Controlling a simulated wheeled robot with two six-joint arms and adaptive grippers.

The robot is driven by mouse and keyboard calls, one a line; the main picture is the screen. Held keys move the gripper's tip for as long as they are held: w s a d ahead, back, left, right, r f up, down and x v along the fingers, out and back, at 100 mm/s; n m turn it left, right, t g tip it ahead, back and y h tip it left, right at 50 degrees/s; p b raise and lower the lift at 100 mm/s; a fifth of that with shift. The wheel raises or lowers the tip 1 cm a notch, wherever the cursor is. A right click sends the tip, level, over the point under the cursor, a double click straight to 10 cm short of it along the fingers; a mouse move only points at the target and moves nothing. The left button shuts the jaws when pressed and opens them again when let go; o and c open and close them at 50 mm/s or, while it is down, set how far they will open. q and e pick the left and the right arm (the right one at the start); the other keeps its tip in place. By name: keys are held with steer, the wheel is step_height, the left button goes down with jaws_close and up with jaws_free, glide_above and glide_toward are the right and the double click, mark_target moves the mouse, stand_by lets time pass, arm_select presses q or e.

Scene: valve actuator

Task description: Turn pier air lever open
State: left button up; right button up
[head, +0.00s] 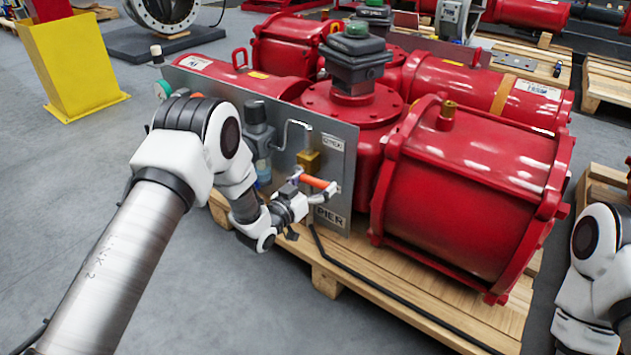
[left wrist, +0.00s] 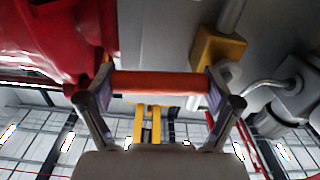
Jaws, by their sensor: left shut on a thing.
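The orange lever (head: 315,181) sits on the grey panel (head: 345,160), just above the PIER label (head: 330,217) and below a brass block (head: 308,161). My left gripper (head: 304,190) is at the lever and shut on it. In the left wrist view the orange lever (left wrist: 160,84) spans crosswise between the two fingers of the left gripper (left wrist: 158,92), with a finger pad at each end. The brass block (left wrist: 218,55) shows above right of it there. My right gripper is out of view; only part of my right arm shows at the right edge.
A large red actuator cylinder (head: 470,190) stands right of the panel on a wooden pallet (head: 420,295). A regulator with a clear bowl (head: 260,140) and a bent metal tube (head: 290,130) are left of the lever. A black hose lies along the pallet. The grey floor in front is clear.

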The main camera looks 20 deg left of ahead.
mark_target(312, 178)
arm_select(q)
steer(key=r+n+p, duration=0.1)
steer(key=n+p, duration=0.1)
steer(key=p, duration=0.1)
steer(key=a+r+n+p, duration=0.1)
steer(key=r+n+p, duration=0.1)
steer(key=n, duration=0.1)
steer(key=shift+w+r+p, duration=0.15)
steer(key=shift+r+p, duration=0.1)
steer(key=shift+p, duration=0.15)
steer(key=n+p, duration=0.1)
steer(key=r+n+p, duration=0.1)
steer(key=shift+w+a+r+n, duration=0.1)
steer(key=shift+w+a+n, duration=0.05)
steer(key=shift+a+n, duration=0.2)
steer(key=n+p, duration=0.1)
steer(key=a+r+n, duration=0.1)
steer(key=shift+w+a+n+p, duration=0.2)
steer(key=shift+w+n+p, duration=0.05)
steer(key=shift+n+p, duration=0.1)
steer(key=shift+w+a+r+n+p, duration=0.2)
steer(key=shift+a+n, duration=0.35)
steer(key=shift+n, duration=0.5)
steer(key=shift+w+a+r+n+p, duration=0.1)
steer(key=shift+w+a+n+p, duration=0.15)
steer(key=shift+a+n, duration=0.55)
steer(key=shift+w+a+r+n+p, duration=0.1)
steer(key=shift+w+a+n+p, duration=0.2)
steer(key=shift+n, duration=0.95)
steer(key=shift+s+a, duration=0.1)
